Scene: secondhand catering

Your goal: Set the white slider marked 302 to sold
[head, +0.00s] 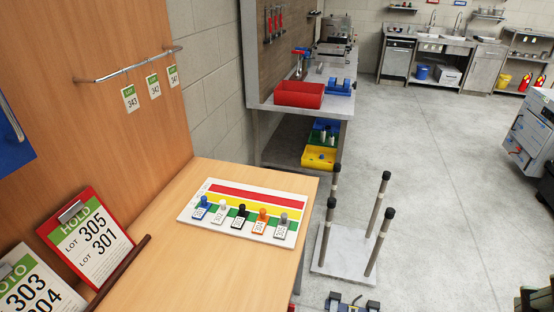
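A white board (187,211) lies on the wooden worktop, with a red band (255,196) at its far side, then a yellow band, then a green band. A row of tagged sliders stands along the near part of the board, by the green band. From left they are blue (203,202), white (222,206), black (242,210), orange (262,214) and grey (284,218). The white slider is second from left, level with its neighbours in the row. Its tag (218,217) is too small to read surely.
A red HOLD clipboard (87,236) reading 305 and 301 leans at the left, beside another clipboard (32,285) and a dark rod (118,272). A rail (130,67) with hanging tags is above. An upright-legged platform (345,258) stands right of the worktop (190,275).

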